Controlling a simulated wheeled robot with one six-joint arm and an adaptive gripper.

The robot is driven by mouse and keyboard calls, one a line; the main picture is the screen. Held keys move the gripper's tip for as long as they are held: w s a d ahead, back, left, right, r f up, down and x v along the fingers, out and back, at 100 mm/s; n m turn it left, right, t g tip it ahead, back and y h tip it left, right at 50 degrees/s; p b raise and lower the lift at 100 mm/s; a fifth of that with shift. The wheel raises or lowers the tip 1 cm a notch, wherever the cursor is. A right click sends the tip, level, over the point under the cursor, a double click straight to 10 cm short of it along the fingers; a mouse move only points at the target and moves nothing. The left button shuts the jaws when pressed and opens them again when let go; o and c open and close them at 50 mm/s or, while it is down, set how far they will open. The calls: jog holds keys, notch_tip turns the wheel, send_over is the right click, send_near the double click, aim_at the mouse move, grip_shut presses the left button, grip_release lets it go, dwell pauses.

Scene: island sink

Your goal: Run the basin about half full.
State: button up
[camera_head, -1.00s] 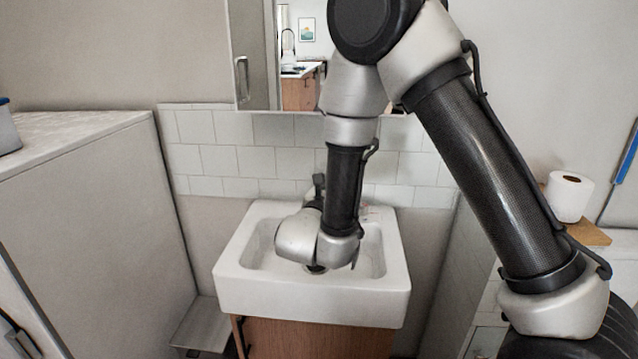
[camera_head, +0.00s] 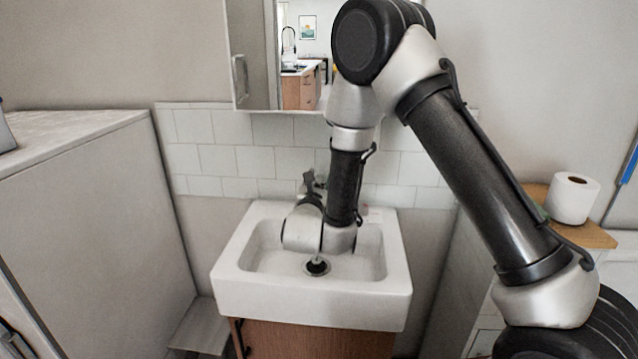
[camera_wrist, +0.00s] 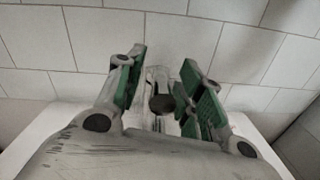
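The white basin (camera_head: 228,276) is set on a wooden cabinet against the tiled wall. Its dark drain (camera_head: 317,267) shows on the floor of the bowl, and a small pale streak just above it is too small to identify. I cannot make out a water level. My gripper (camera_head: 312,186) is at the back of the basin, largely hidden behind my wrist in the head view. In the wrist view my gripper (camera_wrist: 160,88) is open, its green-padded fingers apart. The metal tap (camera_wrist: 158,76), with a dark round end, stands between them; I cannot tell whether they touch it.
A mirror cabinet (camera_head: 250,70) hangs above the tiles. A grey counter or cabinet (camera_head: 80,190) stands to the left. A toilet roll (camera_head: 573,198) sits on a wooden shelf (camera_head: 596,234) at the right. The bowl's front is clear.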

jog(key=shift+w, duration=0.1)
jog(key=shift+c, duration=0.2)
grip_shut()
jog(key=shift+w+d+r+g, duration=0.1)
jog(key=shift+w+r+g, duration=0.05)
jog(key=shift+r+g, duration=0.35)
jog(key=shift+w+r+g+y, duration=0.2)
jog(key=shift+r+g+y, duration=0.15)
jog(key=shift+g, duration=0.45)
jog(key=shift+o, duration=0.2)
grip_release()
